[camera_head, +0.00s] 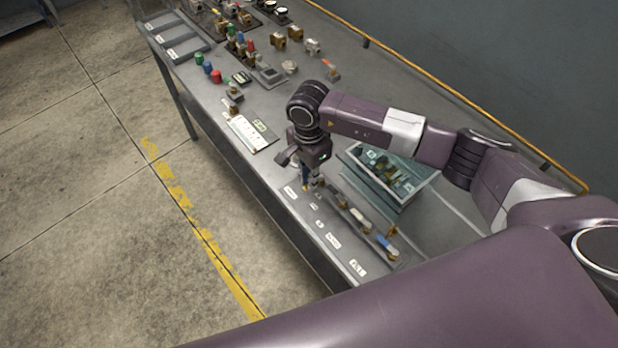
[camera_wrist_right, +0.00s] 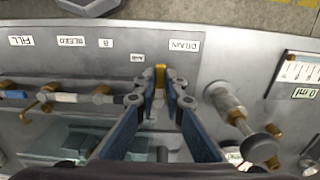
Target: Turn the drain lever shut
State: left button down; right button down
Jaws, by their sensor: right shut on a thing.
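The drain lever (camera_wrist_right: 160,74) is a small brass-coloured piece beside the DRAIN label (camera_wrist_right: 184,46) in the right wrist view. My right gripper (camera_wrist_right: 161,92) has its two fingertips on either side of the lever and is shut on it. In the head view the right gripper (camera_head: 309,182) points down at the front edge of the bench, and the lever is hard to make out there. The lever's exact angle cannot be told. My left gripper is not in view.
A pipe row (camera_wrist_right: 65,97) with brass, blue and white parts runs left of the gripper in the wrist view. A knobbed metal fitting (camera_wrist_right: 233,108) stands close on its right. A glass-like tank (camera_head: 390,172) sits behind on the bench. A white card (camera_head: 250,132) lies farther along.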

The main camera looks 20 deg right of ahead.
jog(key=shift+w+f+m+b, duration=0.1)
jog(key=shift+w+m+b, duration=0.15)
jog(key=shift+m+b, duration=0.5)
jog(key=m+b, duration=0.2)
jog(key=w+m+b, duration=0.1)
jog(key=m+b, duration=0.1)
jog(key=b, duration=0.1)
jog(key=w+m+b, duration=0.1)
jog(key=m+b, duration=0.1)
jog(key=shift+w+m, duration=0.2)
jog(key=shift+m, duration=0.05)
jog(key=m+b, duration=0.2)
jog(key=w+d+m+b, duration=0.1)
jog(key=m, duration=0.1)
jog(key=shift+w+m+b, duration=0.2)
jog(key=shift+m+b, duration=0.1)
jog(key=shift+b, duration=0.05)
jog(key=shift+w+d+m+b, duration=0.15)
jog(key=shift+m+b, duration=0.2)
jog(key=shift+m, duration=0.25)
jog(key=shift+w+d+m+b, duration=0.15)
jog(key=shift+m+b, duration=0.15)
jog(key=shift+m, duration=0.3)
jog(key=shift+w+d+m+b, duration=0.1)
jog(key=shift+d+m+b, duration=0.2)
jog(key=shift+m, duration=0.45)
jog(key=shift+w+d+m+b, duration=0.15)
jog(key=shift+m+b, duration=0.15)
jog(key=shift+m, duration=0.45)
jog(key=shift+r, duration=0.2)
